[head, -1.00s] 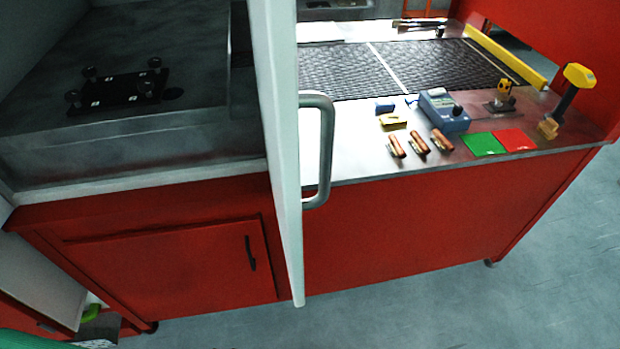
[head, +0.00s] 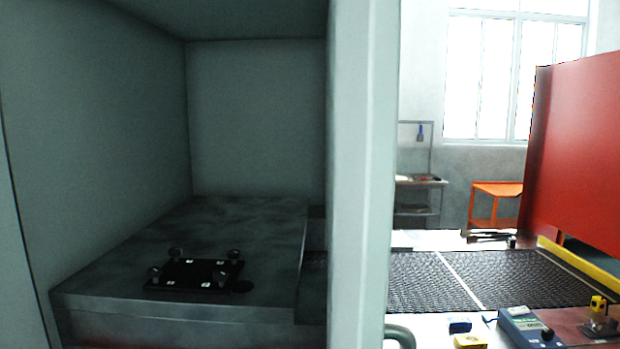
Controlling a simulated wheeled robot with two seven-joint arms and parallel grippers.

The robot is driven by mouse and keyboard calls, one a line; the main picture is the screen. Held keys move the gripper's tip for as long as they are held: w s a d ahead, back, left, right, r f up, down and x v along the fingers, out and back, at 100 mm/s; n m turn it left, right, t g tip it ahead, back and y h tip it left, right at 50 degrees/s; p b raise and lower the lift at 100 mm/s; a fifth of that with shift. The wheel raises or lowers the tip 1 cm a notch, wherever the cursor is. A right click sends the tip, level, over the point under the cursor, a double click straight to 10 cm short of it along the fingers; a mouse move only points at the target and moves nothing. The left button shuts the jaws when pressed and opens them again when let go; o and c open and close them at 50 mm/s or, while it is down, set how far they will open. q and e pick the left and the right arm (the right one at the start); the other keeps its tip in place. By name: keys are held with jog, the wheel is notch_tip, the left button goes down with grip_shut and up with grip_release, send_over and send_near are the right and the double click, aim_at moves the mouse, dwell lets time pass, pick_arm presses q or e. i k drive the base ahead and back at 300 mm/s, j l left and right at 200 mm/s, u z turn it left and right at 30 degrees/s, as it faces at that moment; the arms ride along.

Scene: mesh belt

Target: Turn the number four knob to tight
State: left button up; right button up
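In the head view a black plate (head: 190,273) lies on the dark metal block inside the grey cabinet at the left. Several round dark knobs stand at its corners: one at the back left (head: 176,254), one at the back right (head: 234,256), one at the front left (head: 154,272) and one at the front right (head: 219,277). Small white labels sit on the plate near the knobs. Their numbers are too small to read, so I cannot tell which is number four. Neither of my grippers is in view.
A pale upright door edge (head: 362,180) stands between the cabinet and the bench, with a handle (head: 401,337) low on its right. Right of it are a mesh belt (head: 430,285), a blue-grey device (head: 522,328), a yellow bar (head: 570,262) and a red panel (head: 580,160).

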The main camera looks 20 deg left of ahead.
aim_at(174, 252)
jog(key=u, duration=1.35)
